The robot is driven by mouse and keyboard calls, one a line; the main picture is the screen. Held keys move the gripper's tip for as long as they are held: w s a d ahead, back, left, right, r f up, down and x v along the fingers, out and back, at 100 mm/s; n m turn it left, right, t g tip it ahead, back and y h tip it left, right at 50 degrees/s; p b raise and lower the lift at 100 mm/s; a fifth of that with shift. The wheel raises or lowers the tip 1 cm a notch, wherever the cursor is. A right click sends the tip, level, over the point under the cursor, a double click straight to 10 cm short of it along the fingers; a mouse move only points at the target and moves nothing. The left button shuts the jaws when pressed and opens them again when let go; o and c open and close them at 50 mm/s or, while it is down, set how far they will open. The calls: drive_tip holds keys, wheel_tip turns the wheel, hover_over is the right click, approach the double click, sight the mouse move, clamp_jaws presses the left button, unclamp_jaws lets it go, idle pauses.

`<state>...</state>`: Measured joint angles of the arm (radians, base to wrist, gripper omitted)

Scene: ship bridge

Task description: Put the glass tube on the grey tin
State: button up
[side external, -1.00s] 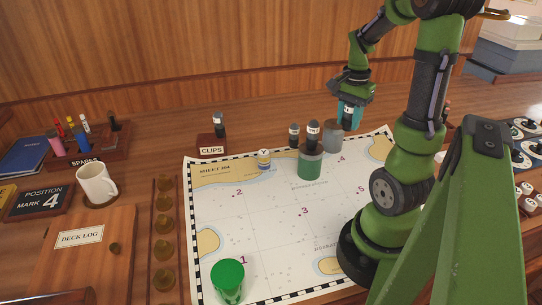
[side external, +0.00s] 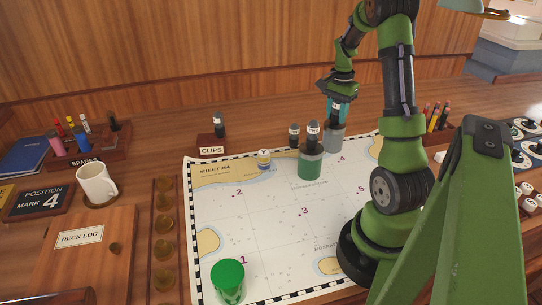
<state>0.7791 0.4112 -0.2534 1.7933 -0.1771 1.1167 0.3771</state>
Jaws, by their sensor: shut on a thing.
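The grey tin (side external: 334,139) stands upright near the far edge of the chart, just right of the green tin. My gripper (side external: 337,109) is directly above the grey tin, pointing down, its teal fingers shut on a small dark piece with a pale label (side external: 335,106). The fingers hide most of that piece, so I cannot tell whether it is the glass tube. Its lower end is at the top of the grey tin; whether they touch is unclear. No other thing in view is plainly a glass tube.
The green tin (side external: 310,165) has a dark labelled piece (side external: 313,133) on top. A similar piece (side external: 294,135) stands close behind it. The chart's middle is clear.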

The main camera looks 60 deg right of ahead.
drive_tip(key=o, duration=1)
drive_tip(key=shift+f, duration=0.1)
drive_tip(key=shift+o, duration=0.2)
wheel_tip(320, 180, up, 12)
drive_tip(key=shift+f, duration=0.15)
drive_tip(key=w+a+r+n+t, duration=0.2)
drive_tip(key=w+a+n, duration=0.15)
drive_tip(key=a, duration=0.55)
drive_tip(key=w+a+r+n+t, duration=0.2)
drive_tip(key=w+a+n, duration=0.15)
drive_tip(key=a, duration=0.65)
drive_tip(key=s+a+n+t, duration=0.1)
drive_tip(key=s+a+n, duration=0.1)
drive_tip(key=a, duration=0.4)
drive_tip(key=s+a+f+n+t+y, duration=0.1)
drive_tip(key=s+a+n, duration=0.1)
drive_tip(key=a+n, duration=0.2)
drive_tip(key=s+a+n+t+y, duration=0.1)
drive_tip(key=s+a+n, duration=0.1)
drive_tip(key=a, duration=0.6)
drive_tip(key=shift+s+a+f+n, duration=0.15)
drive_tip(key=shift+s+a+n, duration=0.1)
drive_tip(key=shift+a+n, duration=0.25)
